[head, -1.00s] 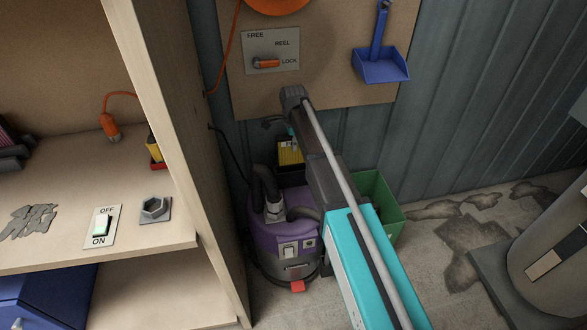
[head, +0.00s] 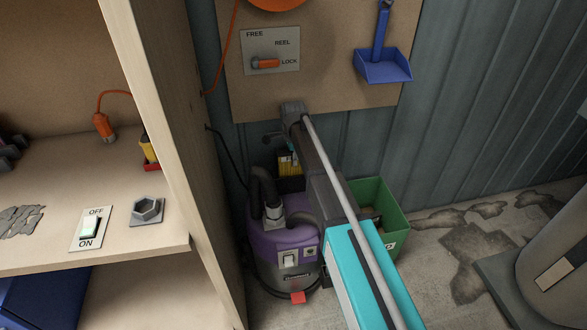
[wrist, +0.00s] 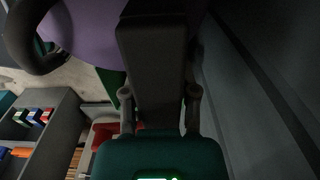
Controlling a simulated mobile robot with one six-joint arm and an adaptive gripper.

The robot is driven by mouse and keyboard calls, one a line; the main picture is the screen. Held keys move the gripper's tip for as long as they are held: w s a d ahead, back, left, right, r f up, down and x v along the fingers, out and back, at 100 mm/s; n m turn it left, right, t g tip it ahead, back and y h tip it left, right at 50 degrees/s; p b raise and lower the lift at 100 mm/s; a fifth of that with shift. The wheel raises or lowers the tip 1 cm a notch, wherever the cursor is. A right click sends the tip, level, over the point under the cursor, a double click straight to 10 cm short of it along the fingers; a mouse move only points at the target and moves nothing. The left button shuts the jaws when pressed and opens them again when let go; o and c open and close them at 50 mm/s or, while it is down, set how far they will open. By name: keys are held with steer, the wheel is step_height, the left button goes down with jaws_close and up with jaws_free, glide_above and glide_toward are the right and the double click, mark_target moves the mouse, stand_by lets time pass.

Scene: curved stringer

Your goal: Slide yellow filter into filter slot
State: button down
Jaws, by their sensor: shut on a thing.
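The yellow filter (head: 287,164) shows in the head view behind the purple vacuum (head: 284,240), partly hidden by my arm. My gripper (head: 284,143) is just above it, small and partly covered. A dark block (wrist: 155,65) lies between my gripper's fingers (wrist: 159,95) in the wrist view, which is dim. My gripper is shut on the filter. The purple vacuum body (wrist: 88,35) is at the top left of the wrist view. The filter slot cannot be made out, and I cannot tell whether the filter touches it.
A green bin (head: 378,197) stands right of the vacuum, beside my arm. The wooden shelf unit (head: 175,150) is close on the left. The corrugated wall (head: 470,90) is behind. A dark hose (head: 262,187) curves over the vacuum. Cracked floor (head: 450,265) is open at right.

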mark_target(294, 168)
steer(key=shift+f, duration=0.1)
step_height(294, 168, down, 4)
steer(key=b, duration=0.4)
steer(key=shift+f+b, duration=0.2)
steer(key=shift+b, duration=0.1)
steer(key=shift+f, duration=0.15)
steer(key=shift+c, duration=1.9)
jaws_free()
steer(key=shift+r, duration=0.25)
step_height(294, 168, up, 12)
steer(key=p, duration=1.2)
